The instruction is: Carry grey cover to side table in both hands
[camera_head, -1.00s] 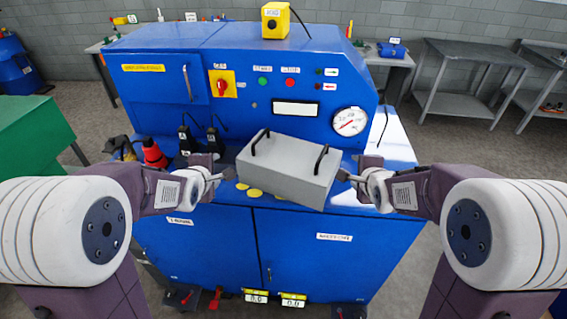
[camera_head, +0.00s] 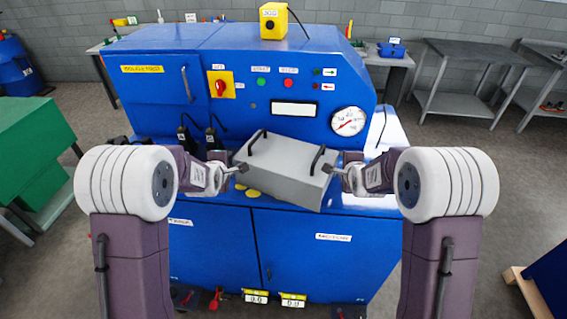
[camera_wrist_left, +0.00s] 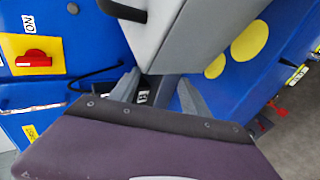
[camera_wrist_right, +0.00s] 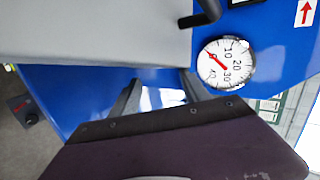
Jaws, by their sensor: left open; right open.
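The grey cover (camera_head: 285,172) is a box-like piece with two black handles (camera_head: 258,142) (camera_head: 317,159) on top. It sits tilted on the blue machine's ledge. My left gripper (camera_head: 240,168) is open close to the cover's left end. In the left wrist view its fingers (camera_wrist_left: 160,92) are apart, with the cover (camera_wrist_left: 185,35) just beyond them. My right gripper (camera_head: 330,170) is open close to the cover's right end. In the right wrist view its fingers (camera_wrist_right: 158,95) are apart below the cover's edge (camera_wrist_right: 110,30). The side table cannot be told for certain.
The blue machine (camera_head: 290,240) carries a gauge (camera_head: 348,121), a red switch (camera_head: 220,87) and yellow discs (camera_head: 253,194) below the cover. A grey two-shelf table (camera_head: 465,60) stands at the back right, and a green cabinet (camera_head: 25,150) stands at the left.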

